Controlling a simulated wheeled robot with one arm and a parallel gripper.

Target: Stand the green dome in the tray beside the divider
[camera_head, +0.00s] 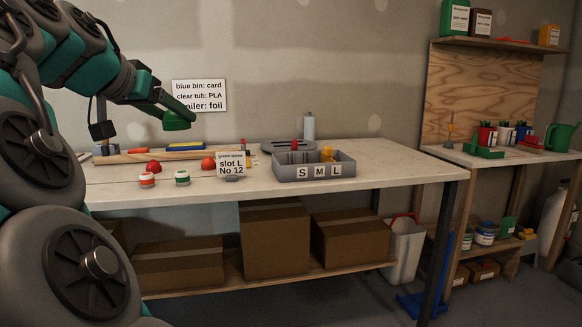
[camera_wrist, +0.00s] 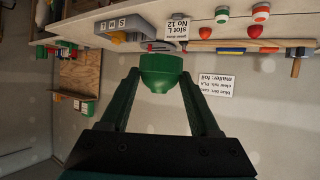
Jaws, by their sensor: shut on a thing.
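The green dome (camera_head: 177,122) is held between the fingers of my gripper (camera_head: 170,111), in the air above the left part of the workbench. In the wrist view the dome (camera_wrist: 162,70) sits between the two green fingertips (camera_wrist: 160,82). The grey tray (camera_head: 314,180) stands on the bench to the right of the dome, with S, M and L labels on its front. A yellow object (camera_head: 327,154) is in the tray toward the L side. The tray's dividers are small and partly hidden. A card (camera_head: 230,164) left of the tray reads "green dome slot L No 12".
Red domes (camera_head: 153,167), a red-white jar (camera_head: 147,180) and a green-white jar (camera_head: 182,178) stand on the bench (camera_head: 380,165) left of the card. A grey bottle (camera_head: 308,126) stands behind the tray. The bench right of the tray is clear.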

